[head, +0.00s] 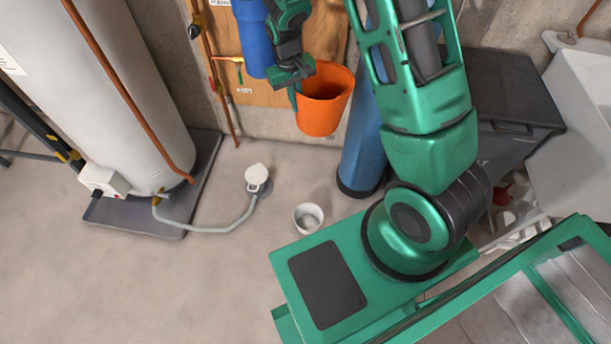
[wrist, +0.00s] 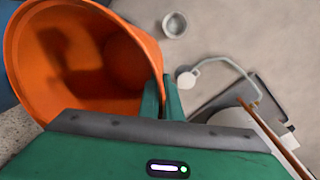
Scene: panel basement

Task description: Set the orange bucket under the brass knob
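The orange bucket (head: 322,108) hangs in the air, mouth up and slightly tilted, at the top middle of the head view. My gripper (head: 297,88) is shut on its left rim. In the wrist view the bucket (wrist: 85,60) fills the left side, and my gripper's fingers (wrist: 163,98) pinch its wall. It looks empty inside, with a shadow across it. A small brass fitting (head: 158,199) sits low on the white water heater, where a grey hose begins. I cannot tell which is the brass knob.
The water heater (head: 95,75) stands on a dark slab (head: 203,150) at left. The grey hose (head: 215,229) runs to a white floor drain (head: 257,176). A small white pot (head: 308,217) stands on the floor. A blue cylinder (head: 362,155) stands behind my arm. Floor at lower left is clear.

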